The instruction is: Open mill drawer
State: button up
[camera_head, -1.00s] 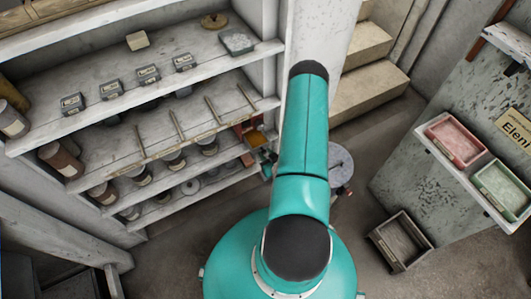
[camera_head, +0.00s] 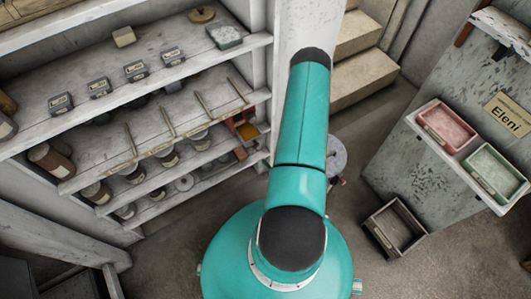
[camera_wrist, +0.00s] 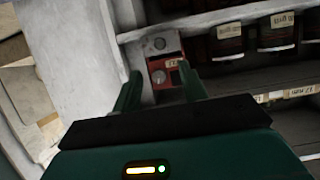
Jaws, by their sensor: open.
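The mill shows in the wrist view as a small red box (camera_wrist: 163,72) with a round grey knob on its front and a small tan label. It stands at the end of a shelf, beside a pale upright. In the head view, a red item with an orange-yellow top (camera_head: 246,131) at the shelf's right end looks like the same mill. My gripper (camera_wrist: 160,74) is open, its two green fingers apart on either side of the red front in the picture. I cannot tell the remaining distance or any contact. The head view hides the gripper behind my arm.
Shelves (camera_head: 150,115) with jars and labelled small boxes fill the left. Dark labelled jars (camera_wrist: 278,34) stand right of the mill. Steps (camera_head: 362,60) rise behind. A wall shelf at right holds a red tray (camera_head: 446,127) and a green tray (camera_head: 494,173); an open crate (camera_head: 395,228) lies on the floor.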

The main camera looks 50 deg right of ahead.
jog(key=v, duration=0.3)
dwell(0.5)
